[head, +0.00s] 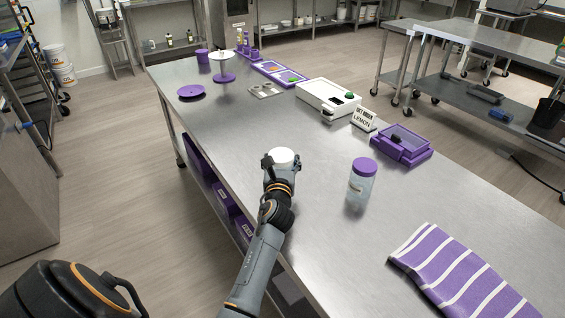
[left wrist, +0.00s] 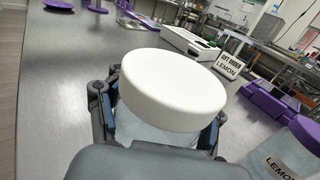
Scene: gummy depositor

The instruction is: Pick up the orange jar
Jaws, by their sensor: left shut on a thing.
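A jar with a white lid (head: 284,157) is in my left gripper (head: 280,176), near the table's left edge. In the left wrist view, its wide white lid (left wrist: 172,90) fills the middle, with pale clear walls below. The fingers of my left gripper (left wrist: 160,125) are shut around its sides. Its label is hidden, so I cannot read the flavour. I cannot tell whether its base touches the table. A clear jar with a purple lid (head: 362,180) stands upright to the right; it also shows in the left wrist view (left wrist: 292,155). My right gripper is not in view.
The steel table (head: 320,235) has bare room around the jars. A purple box (head: 401,146), a lemon sign (head: 363,120) and a white machine (head: 328,98) stand beyond. A striped purple towel (head: 460,272) lies at front right.

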